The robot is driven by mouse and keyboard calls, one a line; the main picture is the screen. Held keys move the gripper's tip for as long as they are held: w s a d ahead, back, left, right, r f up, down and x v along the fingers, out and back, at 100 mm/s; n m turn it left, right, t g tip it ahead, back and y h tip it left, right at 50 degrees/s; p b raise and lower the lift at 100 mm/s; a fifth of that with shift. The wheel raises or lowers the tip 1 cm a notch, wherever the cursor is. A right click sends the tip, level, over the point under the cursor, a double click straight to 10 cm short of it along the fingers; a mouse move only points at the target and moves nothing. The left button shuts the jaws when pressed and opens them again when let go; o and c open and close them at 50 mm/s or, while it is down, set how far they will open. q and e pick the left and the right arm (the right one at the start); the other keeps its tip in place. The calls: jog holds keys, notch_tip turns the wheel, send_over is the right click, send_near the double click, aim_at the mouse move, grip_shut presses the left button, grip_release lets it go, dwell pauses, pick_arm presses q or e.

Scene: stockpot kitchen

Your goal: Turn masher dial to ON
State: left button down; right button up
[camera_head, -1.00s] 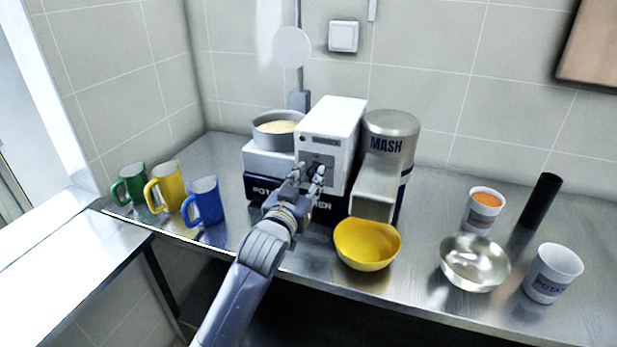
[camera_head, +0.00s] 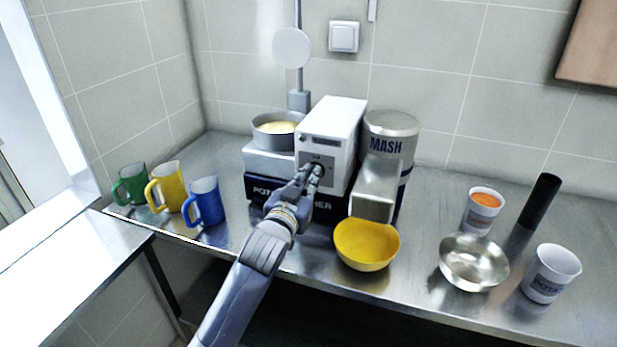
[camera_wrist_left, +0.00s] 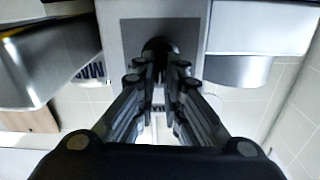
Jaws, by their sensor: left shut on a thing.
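The masher (camera_head: 330,122) is a white boxy machine on a dark lettered base, with a silver cylinder (camera_head: 388,143) marked MASH at its right. Its dial sits on a dark grey plate on the front face; the dark dial (camera_wrist_left: 158,48) shows at the fingertips in the left wrist view. My left gripper (camera_head: 315,170) is at the front face, shut on the dial; it also shows in the left wrist view (camera_wrist_left: 160,68). The fingers hide much of the dial, so I cannot read its setting. My right gripper is not in view.
A yellow bowl (camera_head: 366,246) stands below the spout. Blue (camera_head: 204,202), yellow (camera_head: 167,187) and green (camera_head: 130,184) mugs stand at the left. A metal bowl (camera_head: 473,262), two white cups and a black cylinder (camera_head: 541,201) stand at the right.

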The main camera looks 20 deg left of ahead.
pick_arm(q)
jog(key=shift+d+f+m+p, duration=0.15)
jog(key=shift+m+p, duration=0.85)
jog(key=shift+m, duration=1.15)
jog(key=shift+d+m+p, duration=0.1)
jog(key=shift+m+p, duration=0.85)
jog(key=shift+m, duration=1.15)
jog(key=shift+d+f+m+p, duration=0.15)
jog(key=shift+m+p, duration=0.85)
jog(key=shift+m, duration=1.15)
jog(key=c, duration=1.7)
grip_release()
jog(key=shift+s, duration=0.1)
jog(key=s, duration=1.2)
jog(key=shift+a, duration=0.2)
